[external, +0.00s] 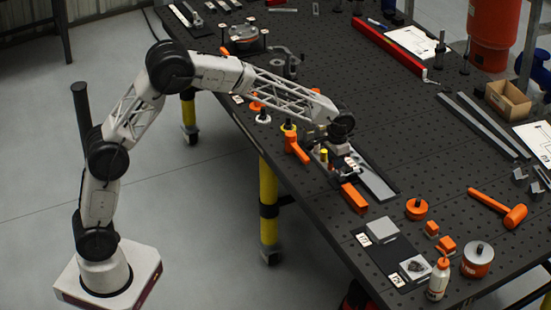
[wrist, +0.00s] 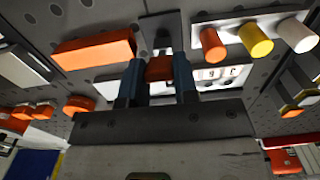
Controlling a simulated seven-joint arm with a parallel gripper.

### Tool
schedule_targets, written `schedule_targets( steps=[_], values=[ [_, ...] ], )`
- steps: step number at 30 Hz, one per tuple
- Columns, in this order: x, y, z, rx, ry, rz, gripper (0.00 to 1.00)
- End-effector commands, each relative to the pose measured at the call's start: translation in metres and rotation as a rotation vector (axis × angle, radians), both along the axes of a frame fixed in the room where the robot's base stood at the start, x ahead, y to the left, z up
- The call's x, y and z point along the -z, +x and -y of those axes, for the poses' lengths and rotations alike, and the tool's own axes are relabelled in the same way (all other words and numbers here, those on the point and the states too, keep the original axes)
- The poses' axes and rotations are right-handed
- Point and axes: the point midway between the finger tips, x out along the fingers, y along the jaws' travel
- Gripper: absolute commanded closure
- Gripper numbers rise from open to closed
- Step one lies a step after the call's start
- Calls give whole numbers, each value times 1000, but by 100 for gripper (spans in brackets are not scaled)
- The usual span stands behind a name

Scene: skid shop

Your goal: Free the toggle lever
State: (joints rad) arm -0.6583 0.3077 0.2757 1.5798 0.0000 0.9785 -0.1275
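In the wrist view my gripper (wrist: 159,76) has two blue fingers. A small orange block (wrist: 159,67) fills the gap between them, with both fingers against its sides. A grey metal strip runs behind the block, over a pale plate. I cannot tell for certain which part is the toggle lever; the orange block may be its tip. In the external view my gripper (external: 341,148) is low over the table fixture, and its fingers are hidden there. An orange bar (wrist: 95,50) lies left of the fingers in the wrist view; an orange bar (external: 354,197) also shows in the external view.
Orange (wrist: 213,45), yellow (wrist: 255,40) and white (wrist: 296,35) cylinders stand on a plate close to the right finger. The perforated table (external: 300,85) holds an orange mallet (external: 500,207), a bottle (external: 438,279) and a cardboard box (external: 508,99). The table's middle is fairly clear.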

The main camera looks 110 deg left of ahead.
Motion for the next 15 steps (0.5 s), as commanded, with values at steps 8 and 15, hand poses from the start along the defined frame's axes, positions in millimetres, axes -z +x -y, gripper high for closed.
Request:
schedule_targets(
  steps=[8,15],
  values=[
    [0,0,0,0,0,0,84],
    [1,-3,3,0,0,0,84]
  ],
)
